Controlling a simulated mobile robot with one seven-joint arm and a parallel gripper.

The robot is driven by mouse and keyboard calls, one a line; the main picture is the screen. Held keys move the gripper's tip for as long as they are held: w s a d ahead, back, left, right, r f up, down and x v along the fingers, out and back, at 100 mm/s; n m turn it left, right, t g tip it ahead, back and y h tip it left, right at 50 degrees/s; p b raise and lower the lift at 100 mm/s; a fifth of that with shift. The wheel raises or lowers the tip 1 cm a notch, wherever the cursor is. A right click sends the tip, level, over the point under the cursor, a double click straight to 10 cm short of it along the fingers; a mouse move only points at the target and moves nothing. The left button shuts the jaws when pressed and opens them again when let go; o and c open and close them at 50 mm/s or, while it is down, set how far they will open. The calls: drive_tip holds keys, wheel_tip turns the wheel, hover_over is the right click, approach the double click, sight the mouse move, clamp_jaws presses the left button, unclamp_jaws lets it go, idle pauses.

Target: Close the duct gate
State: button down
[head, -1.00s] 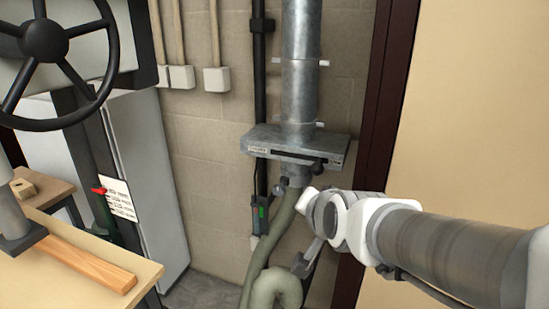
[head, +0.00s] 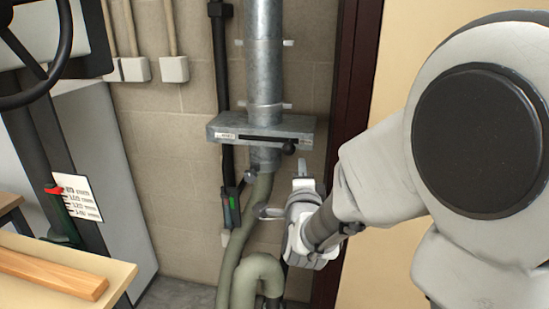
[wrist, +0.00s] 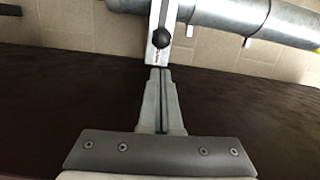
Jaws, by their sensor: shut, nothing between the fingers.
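The duct gate (head: 225,131) is a flat grey metal box across the round upright duct, with a dark slot along its front. Its black knob (head: 289,147) sits at the right end of the slot. In the wrist view the gate (wrist: 155,55) appears turned on its side at top centre, with the knob (wrist: 163,38) on it. My gripper (wrist: 160,72) is shut and empty, its tips pointing toward the gate's knob end. The gap in depth is unclear.
A flexible green-grey hose (head: 240,250) runs down below the gate. A dark door frame (head: 352,80) stands close to the right. A wooden bench (head: 115,275) and a dark handwheel (head: 40,85) are at the left.

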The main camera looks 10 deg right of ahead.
drive_tip(key=w+d, duration=0.1)
drive_tip(key=w, duration=0.7)
drive_tip(key=shift+w+d+p, duration=0.25)
drive_tip(key=shift+p, duration=0.05)
drive_tip(key=shift+a+r, duration=0.1)
drive_tip(key=w+a+b, duration=0.4)
drive_tip(key=a, duration=0.8)
drive_tip(key=shift+a, duration=0.3)
drive_tip(key=shift+s+a, duration=0.1)
